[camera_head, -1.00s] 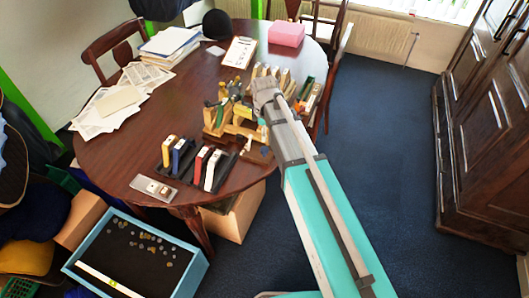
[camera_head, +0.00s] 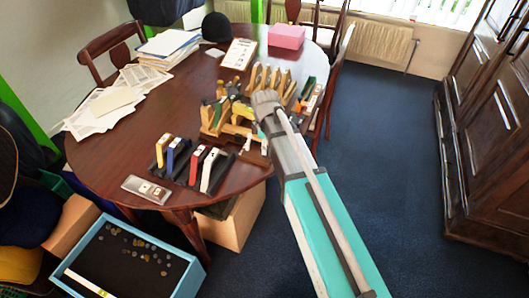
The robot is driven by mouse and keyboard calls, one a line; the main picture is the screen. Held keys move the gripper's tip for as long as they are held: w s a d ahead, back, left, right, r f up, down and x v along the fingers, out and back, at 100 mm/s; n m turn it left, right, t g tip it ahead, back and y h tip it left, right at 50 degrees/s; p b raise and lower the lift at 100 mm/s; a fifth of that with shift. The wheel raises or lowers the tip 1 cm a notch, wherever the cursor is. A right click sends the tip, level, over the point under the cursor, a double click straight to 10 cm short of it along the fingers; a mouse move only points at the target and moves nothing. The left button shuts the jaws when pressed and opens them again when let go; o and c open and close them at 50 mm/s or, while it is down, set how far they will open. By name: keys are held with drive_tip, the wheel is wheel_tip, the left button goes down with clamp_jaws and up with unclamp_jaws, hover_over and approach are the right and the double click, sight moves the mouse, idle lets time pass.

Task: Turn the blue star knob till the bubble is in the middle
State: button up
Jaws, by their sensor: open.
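A wooden fixture (camera_head: 214,120) with yellow and dark parts stands near the right side of the round table. The end of my arm with my gripper (camera_head: 266,103) is over the right side of this fixture and hides part of it. My gripper is open, seen from behind, and its fingertips are hard to make out. I cannot make out the blue star knob or the bubble; they are too small or hidden behind my arm.
On the dark round table (camera_head: 110,160), a rack of coloured tools (camera_head: 190,165) and a small metal plate (camera_head: 147,189) lie in front. Wooden blocks (camera_head: 270,78), a clipboard (camera_head: 239,53) and a pink box (camera_head: 286,36) stand behind. A blue-rimmed tray (camera_head: 190,280) is at lower left.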

drive_tip(key=shift+f+b, duration=0.75)
drive_tip(key=shift+f, duration=0.25)
clamp_jaws()
drive_tip(key=shift+n, duration=2.4)
unclamp_jaws()
